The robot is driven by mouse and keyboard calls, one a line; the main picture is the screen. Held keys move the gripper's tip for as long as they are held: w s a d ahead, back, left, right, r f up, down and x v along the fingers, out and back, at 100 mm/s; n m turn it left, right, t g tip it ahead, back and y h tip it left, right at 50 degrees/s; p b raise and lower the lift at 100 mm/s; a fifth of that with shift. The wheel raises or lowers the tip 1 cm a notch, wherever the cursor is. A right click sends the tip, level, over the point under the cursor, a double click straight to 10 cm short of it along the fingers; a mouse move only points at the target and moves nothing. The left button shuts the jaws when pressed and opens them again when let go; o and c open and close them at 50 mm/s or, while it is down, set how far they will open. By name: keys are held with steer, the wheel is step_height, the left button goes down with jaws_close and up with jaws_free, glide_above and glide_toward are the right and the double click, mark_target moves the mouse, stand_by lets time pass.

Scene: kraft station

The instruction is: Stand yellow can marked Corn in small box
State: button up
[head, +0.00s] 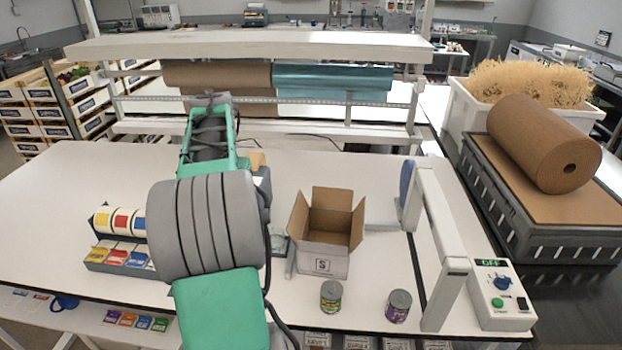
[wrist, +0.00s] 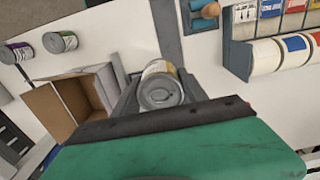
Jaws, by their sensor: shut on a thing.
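In the wrist view my gripper (wrist: 160,94) is shut on a can with a yellowish label (wrist: 162,68), its grey lid toward the camera. The word on its label cannot be read. The small box (head: 323,262) is an open brown carton with its flaps up, on the table right of my arm in the head view. It also shows in the wrist view (wrist: 42,108), left of the gripper, with no can visible inside. The held can is outside the box, beside it. In the head view my arm hides most of the gripper.
A green-labelled can (head: 331,297) and a purple-labelled can (head: 398,307) stand near the table's front edge. A label-roll dispenser (head: 106,258) is at the left. A white frame (head: 440,225) and a control box (head: 500,296) stand right of the small box.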

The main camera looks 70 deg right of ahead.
steer(key=s+d+r+m+p, duration=0.15)
steer(key=s+d+m, duration=0.35)
steer(key=s, duration=0.6)
steer(key=s+d+r+m+b, duration=0.1)
steer(key=s+d+r+m, duration=0.1)
steer(key=s+d, duration=0.65)
steer(key=shift+s+a+f+b, duration=0.25)
steer(key=shift+f+b, duration=1.6)
steer(key=shift+f, duration=1.6)
steer(key=shift+s+a+f+b, duration=0.1)
steer(key=shift+s+f+b, duration=0.15)
steer(key=shift+f+b, duration=2.4)
steer(key=shift+s+a+f+b, duration=0.25)
steer(key=shift+f+b, duration=0.8)
steer(key=shift+f, duration=3.15)
steer(key=o, duration=1.6)
step_height(320, 180, up, 16)
steer(key=p, duration=1.1)
steer(key=shift+p, duration=0.3)
